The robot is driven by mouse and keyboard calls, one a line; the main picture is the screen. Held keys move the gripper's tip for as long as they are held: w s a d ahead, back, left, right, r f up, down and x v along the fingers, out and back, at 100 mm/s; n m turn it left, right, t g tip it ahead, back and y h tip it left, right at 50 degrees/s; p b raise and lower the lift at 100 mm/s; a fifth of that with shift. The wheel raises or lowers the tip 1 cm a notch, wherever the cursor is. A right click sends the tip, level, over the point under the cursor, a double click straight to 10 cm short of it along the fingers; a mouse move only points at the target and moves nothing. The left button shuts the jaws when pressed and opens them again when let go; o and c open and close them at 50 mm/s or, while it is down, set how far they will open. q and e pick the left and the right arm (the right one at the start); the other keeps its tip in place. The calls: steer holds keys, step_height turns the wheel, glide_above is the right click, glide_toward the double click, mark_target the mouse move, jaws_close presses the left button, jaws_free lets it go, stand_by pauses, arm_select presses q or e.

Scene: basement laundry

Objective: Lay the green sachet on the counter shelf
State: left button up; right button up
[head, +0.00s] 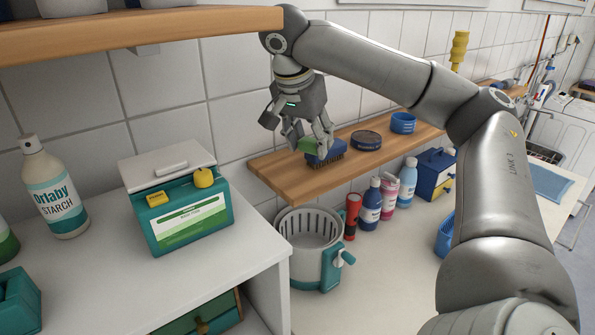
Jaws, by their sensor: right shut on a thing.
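My right gripper (309,141) reaches in from the right, over the near end of the wooden wall shelf (287,182) above the counter. It is shut on a small green thing, which looks like the green sachet (306,145); the fingers hide part of it. Just below and beside it is a blue brush (327,157) with dark bristles, on the shelf. I cannot tell whether the sachet touches the brush or the shelf. My left gripper is not in view.
A dark round tin (366,141) and a blue cup (402,123) stand farther along the shelf. Below are a grey-and-teal bucket (312,248), a red flashlight (352,215) and several bottles (371,203). The shelf's near left end is bare. A higher wooden shelf (140,32) overhangs the left.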

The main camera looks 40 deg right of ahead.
mark_target(299, 148)
steer(key=f, duration=0.1)
steer(key=w+a+f, duration=0.1)
steer(key=shift+w+f+b, duration=0.3)
steer(key=shift+f+b, duration=0.05)
steer(key=shift+b, duration=0.05)
steer(key=f, duration=0.2)
steer(key=shift+w+a+f+b, duration=0.1)
steer(key=shift+a+f+b, duration=0.1)
steer(key=shift+f+b, duration=0.2)
steer(key=shift+d+f, duration=0.1)
steer(key=shift+f, duration=0.15)
steer(key=o, duration=0.8)
steer(key=shift+f, duration=0.15)
steer(key=shift+c, duration=0.2)
